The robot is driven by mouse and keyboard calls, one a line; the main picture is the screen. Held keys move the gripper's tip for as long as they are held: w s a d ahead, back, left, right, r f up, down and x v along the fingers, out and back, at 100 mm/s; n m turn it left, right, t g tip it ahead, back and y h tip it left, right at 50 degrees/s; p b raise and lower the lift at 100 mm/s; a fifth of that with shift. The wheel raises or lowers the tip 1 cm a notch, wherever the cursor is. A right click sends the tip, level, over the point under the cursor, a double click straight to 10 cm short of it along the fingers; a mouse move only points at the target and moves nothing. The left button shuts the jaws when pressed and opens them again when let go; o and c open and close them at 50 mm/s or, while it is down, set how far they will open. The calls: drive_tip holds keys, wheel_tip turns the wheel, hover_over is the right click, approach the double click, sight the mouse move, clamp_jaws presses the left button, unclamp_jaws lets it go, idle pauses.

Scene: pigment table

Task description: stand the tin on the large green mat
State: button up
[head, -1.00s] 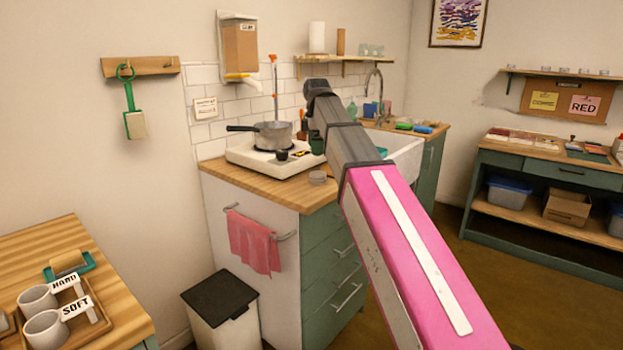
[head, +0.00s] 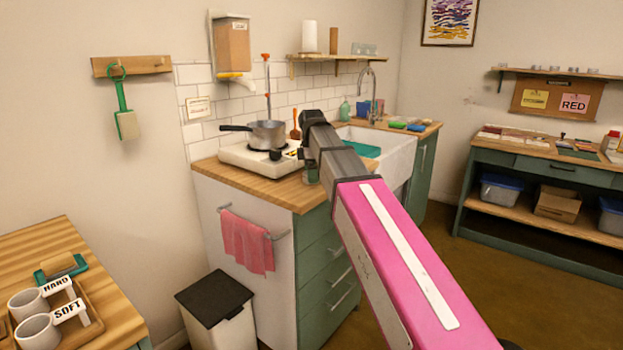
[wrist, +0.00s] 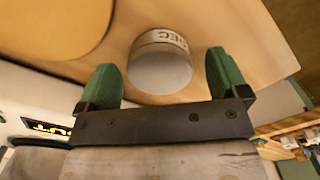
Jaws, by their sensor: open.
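The tin (wrist: 160,68) is a short, pale grey cylinder with a band of dark lettering, partly readable as "DEC". It is on the wooden counter in the wrist view, between the two green fingers of my gripper (wrist: 165,76). The fingers are open, with a gap showing on each side of the tin. In the head view my arm and gripper largely hide the tin. A dark green mat (head: 578,154) lies on the right-hand workbench; I cannot tell its full size from here.
The hob with a saucepan (head: 266,134) stands behind my gripper on the counter (head: 245,182). The sink (head: 390,150) is to the right. The workbench (head: 500,146) also holds colour trays and bottles. Brown floor lies between counter and workbench.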

drive_tip(key=shift+f, duration=0.45)
drive_tip(key=c, duration=1.1)
drive_tip(key=shift+r, duration=0.1)
